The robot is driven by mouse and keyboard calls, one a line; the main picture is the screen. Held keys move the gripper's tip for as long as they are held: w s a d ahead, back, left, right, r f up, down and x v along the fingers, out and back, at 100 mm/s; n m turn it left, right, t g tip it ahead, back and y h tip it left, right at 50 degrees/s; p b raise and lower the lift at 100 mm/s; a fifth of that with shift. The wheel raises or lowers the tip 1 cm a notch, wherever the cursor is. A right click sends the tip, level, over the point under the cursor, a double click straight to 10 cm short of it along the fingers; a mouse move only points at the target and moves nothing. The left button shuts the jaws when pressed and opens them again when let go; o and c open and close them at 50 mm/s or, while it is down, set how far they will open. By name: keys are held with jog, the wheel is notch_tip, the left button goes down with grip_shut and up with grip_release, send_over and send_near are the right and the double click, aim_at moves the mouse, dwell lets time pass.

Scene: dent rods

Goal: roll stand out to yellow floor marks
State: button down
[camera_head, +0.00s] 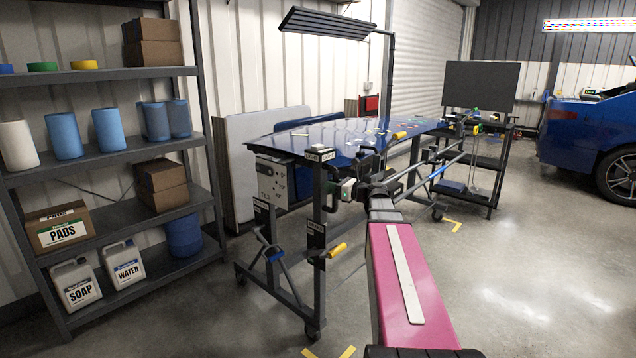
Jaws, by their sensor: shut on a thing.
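The stand (316,230) is a dark wheeled frame carrying a glossy blue car panel (345,138). It stands in the middle of the view, in front of the wall. Its casters rest on the floor. Yellow floor marks show at the bottom (346,352) and by the far right caster (453,225). My gripper (352,189) is at the near end of the stand, below the panel edge, and is shut on a part of the stand there. The jaws are small and partly hidden by my wrist, so the exact contact is unclear.
A shelf (110,230) with boxes, rolls and jugs stands close on the left. A dark cart (472,165) with a black board is behind right, beside a blue car (595,135). A lamp (325,22) overhangs the panel. Floor at the right is clear.

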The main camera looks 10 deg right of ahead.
jog(key=shift+s+a+v, duration=0.15)
jog(key=shift+v, duration=0.8)
jog(key=shift+s+a+v, duration=0.15)
jog(key=shift+s+v, duration=0.05)
jog(key=shift+v, duration=0.75)
jog(key=shift+s+a+v, duration=0.15)
jog(key=shift+v, duration=0.8)
jog(key=c, duration=0.9)
grip_release()
jog(key=v, duration=1.1)
